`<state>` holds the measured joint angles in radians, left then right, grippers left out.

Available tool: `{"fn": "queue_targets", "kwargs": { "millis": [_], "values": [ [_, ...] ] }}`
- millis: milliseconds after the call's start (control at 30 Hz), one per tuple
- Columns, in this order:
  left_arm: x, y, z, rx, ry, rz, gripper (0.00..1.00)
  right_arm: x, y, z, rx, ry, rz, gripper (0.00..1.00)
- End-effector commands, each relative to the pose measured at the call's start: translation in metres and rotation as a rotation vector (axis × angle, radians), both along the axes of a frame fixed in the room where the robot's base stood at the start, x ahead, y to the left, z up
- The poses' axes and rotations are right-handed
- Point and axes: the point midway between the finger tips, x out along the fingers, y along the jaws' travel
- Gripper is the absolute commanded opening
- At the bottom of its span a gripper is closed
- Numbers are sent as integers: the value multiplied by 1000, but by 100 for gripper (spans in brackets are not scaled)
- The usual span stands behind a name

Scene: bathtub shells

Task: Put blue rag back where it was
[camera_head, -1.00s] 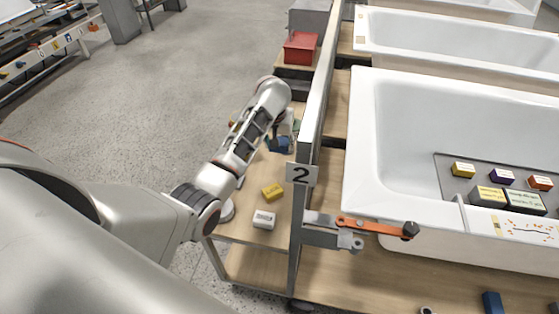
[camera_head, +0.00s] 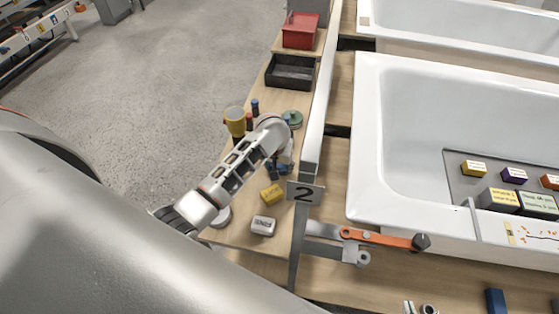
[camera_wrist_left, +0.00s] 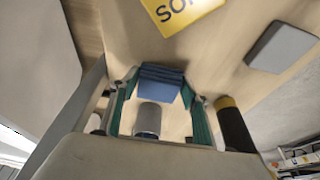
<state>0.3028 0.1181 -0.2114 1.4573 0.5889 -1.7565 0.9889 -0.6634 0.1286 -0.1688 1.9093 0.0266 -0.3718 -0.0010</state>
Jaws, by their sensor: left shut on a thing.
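My left gripper (camera_wrist_left: 160,100) points down over the wooden side shelf, with one green-sided finger at each side of the folded blue rag (camera_wrist_left: 162,80). It is shut on the rag. In the head view the rag (camera_head: 272,172) shows only as a small dark blue patch below my left wrist, mostly hidden by the arm. The gripper is just behind a yellow block (camera_head: 272,195). I cannot tell whether the rag touches the shelf. My right gripper is not in view.
A white block (camera_head: 263,226) lies at the shelf's near end. A yellow cup (camera_head: 235,122), a green round thing (camera_head: 292,118), a black tray (camera_head: 290,72) and a red bin (camera_head: 300,30) stand farther back. A metal rail with a "2" sign (camera_head: 305,194) borders the shelf beside a white bathtub (camera_head: 364,150).

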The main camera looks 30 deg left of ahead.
Motion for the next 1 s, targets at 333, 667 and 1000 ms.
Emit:
{"fn": "queue_targets", "kwargs": {
  "millis": [333,667,1000],
  "values": [
    [-4,-2,-4,-1,-2,2,26,9,7,6,16,-14,-8,0],
    [-4,-1,-9,0,-1,2,63,6,6,4,14,-9,-6,0],
    [-3,-1,-4,0,-3,1,63,5,2,3,2,-8,3,0]
  ]
}}
